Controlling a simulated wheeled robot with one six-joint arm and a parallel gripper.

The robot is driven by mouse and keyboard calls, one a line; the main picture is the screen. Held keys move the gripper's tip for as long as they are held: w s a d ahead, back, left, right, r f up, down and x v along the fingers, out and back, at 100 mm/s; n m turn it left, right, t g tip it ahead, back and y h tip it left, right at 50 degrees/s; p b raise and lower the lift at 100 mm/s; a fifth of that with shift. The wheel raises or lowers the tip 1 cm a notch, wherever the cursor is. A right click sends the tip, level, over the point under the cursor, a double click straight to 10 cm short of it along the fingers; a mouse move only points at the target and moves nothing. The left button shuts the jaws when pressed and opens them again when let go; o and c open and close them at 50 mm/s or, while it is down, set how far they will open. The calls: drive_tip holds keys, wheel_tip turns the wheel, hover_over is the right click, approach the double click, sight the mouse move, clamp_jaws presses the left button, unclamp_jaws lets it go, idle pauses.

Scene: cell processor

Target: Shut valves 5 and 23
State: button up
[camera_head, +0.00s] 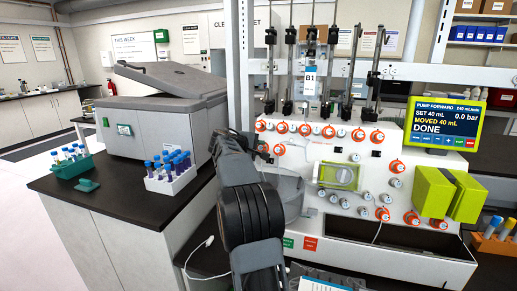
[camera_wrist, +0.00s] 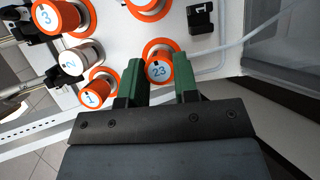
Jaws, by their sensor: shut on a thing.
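In the wrist view, valve 23 (camera_wrist: 159,72) is an orange round knob with a white numbered face, on the white panel. My gripper (camera_wrist: 160,64) has its two green fingers on either side of this knob and is shut on it. In the head view, my arm reaches up to the left side of the panel (camera_head: 325,225), and it hides most of my gripper and valve 23. An orange knob (camera_head: 305,129), fifth from the left in the panel's top row, appears to be valve 5. Its number is too small to read there, and it is outside the wrist view.
Valves 1 (camera_wrist: 92,95), 2 (camera_wrist: 70,64) and 3 (camera_wrist: 48,16) sit close beside valve 23. A clear tube (camera_wrist: 235,50) runs nearby. The screen (camera_head: 445,118) reads DONE, 0.0 bar. A grey machine (camera_head: 150,125) and tube racks (camera_head: 172,182) stand on the left bench.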

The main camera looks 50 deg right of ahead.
drive_tip(key=shift+m, duration=0.6)
drive_tip(key=shift+y, duration=0.3)
drive_tip(key=o, duration=0.9)
drive_tip(key=v, duration=1.3)
drive_tip(key=shift+a+r, duration=0.25)
drive_tip(key=shift+a, duration=0.05)
